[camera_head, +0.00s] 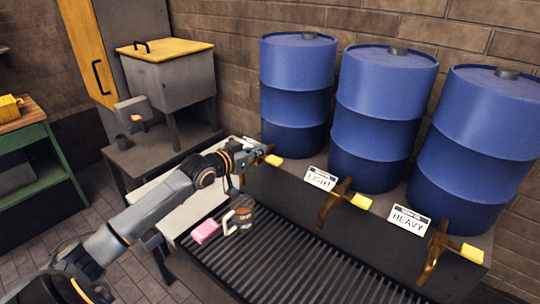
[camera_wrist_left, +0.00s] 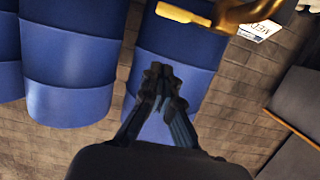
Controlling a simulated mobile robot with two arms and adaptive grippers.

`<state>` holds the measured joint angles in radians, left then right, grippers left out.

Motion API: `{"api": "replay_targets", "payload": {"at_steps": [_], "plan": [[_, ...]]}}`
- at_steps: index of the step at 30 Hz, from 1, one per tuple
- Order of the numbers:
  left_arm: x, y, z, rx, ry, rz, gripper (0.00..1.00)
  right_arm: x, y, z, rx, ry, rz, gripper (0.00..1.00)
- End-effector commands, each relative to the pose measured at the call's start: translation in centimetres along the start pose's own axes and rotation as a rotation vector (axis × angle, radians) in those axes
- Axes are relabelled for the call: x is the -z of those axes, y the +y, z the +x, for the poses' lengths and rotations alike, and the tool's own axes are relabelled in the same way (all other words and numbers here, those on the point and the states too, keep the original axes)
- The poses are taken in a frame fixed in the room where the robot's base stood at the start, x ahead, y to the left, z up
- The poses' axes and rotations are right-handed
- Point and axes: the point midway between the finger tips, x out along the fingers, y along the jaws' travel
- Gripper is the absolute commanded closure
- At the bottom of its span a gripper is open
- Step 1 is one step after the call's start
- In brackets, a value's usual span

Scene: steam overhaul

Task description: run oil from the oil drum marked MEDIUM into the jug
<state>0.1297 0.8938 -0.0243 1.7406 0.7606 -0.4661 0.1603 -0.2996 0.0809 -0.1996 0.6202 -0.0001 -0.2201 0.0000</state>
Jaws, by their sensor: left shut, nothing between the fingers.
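The blue drum at the left (camera_head: 297,95) has a tap with a yellow lever (camera_head: 273,160). Its label is mostly hidden by my left arm, but part of it, reading "MED", shows upside down in the left wrist view (camera_wrist_left: 258,30). The brass tap (camera_wrist_left: 245,14) and yellow lever (camera_wrist_left: 185,13) also show there. My left gripper (camera_head: 262,151) is by this tap, close to the lever. In the left wrist view its fingertips (camera_wrist_left: 160,82) are together and empty, apart from the lever in the picture. A small brown jug (camera_head: 243,214) with a pale handle stands below, by the slatted grate. My right gripper is out of view.
Drums marked LIGHT (camera_head: 375,110) and HEAVY (camera_head: 472,140) stand to the right, their brass taps jutting out over the slatted grate (camera_head: 300,262). A pink block (camera_head: 205,232) lies beside the jug. A grey box with a yellow lid (camera_head: 172,85) stands behind left. Much of the grate is clear.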

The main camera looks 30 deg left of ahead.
Motion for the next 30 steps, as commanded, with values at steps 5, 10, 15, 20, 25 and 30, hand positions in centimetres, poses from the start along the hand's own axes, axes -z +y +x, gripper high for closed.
{"api": "replay_targets", "payload": {"at_steps": [5, 10, 15, 20, 25, 30], "plan": [[0.4, 0.0, 2.9, 0.000, 0.002, -0.003, 1.00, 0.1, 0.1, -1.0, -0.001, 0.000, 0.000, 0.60], [0.0, 0.1, 5.4, 0.000, -0.002, -0.003, 1.00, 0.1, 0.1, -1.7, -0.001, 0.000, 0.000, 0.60], [-2.7, 0.0, 5.8, 0.000, -0.003, 0.000, 1.00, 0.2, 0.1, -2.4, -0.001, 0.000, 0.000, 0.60], [-3.7, 0.0, 6.1, 0.000, -0.001, 0.001, 1.00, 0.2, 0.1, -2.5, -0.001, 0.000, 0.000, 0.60], [-3.9, 0.0, 6.1, 0.000, 0.000, 0.001, 1.00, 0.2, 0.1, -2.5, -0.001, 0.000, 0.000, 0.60], [-3.9, 0.0, 6.1, 0.000, 0.000, 0.001, 1.00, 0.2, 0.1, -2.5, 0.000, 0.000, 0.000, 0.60]]}}
